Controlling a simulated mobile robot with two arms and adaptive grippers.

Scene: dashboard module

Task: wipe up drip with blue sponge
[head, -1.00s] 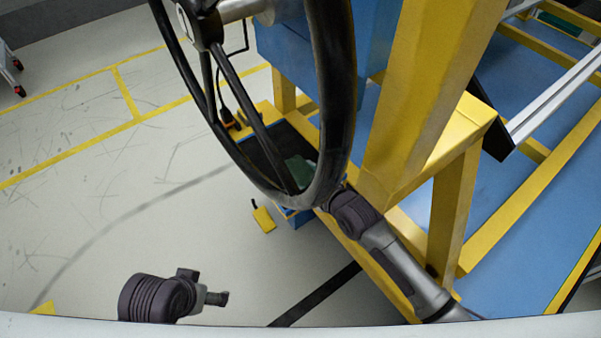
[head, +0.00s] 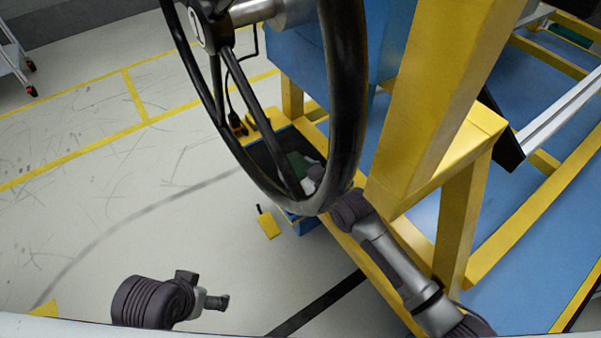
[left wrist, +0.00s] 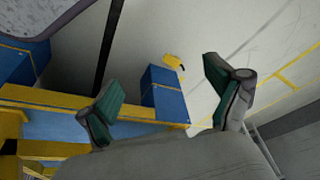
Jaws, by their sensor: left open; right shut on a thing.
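My right gripper (head: 308,178) is partly hidden behind the rim of the steering wheel, over a dark recessed tray (head: 264,150) on the yellow frame. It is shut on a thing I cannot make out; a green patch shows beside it. I cannot pick out the blue sponge or a drip. My left gripper (left wrist: 160,74) is open and empty in the left wrist view, its two green-padded fingers spread wide. In the head view my left arm is low at the left, above the floor, away from the frame.
The black steering wheel (head: 346,100) stands in front of the tray. A thick yellow post (head: 440,95) rises beside my right arm. A blue box (left wrist: 163,92) and a small yellow object (left wrist: 174,61) show beyond my left fingers. The grey floor at left is largely clear.

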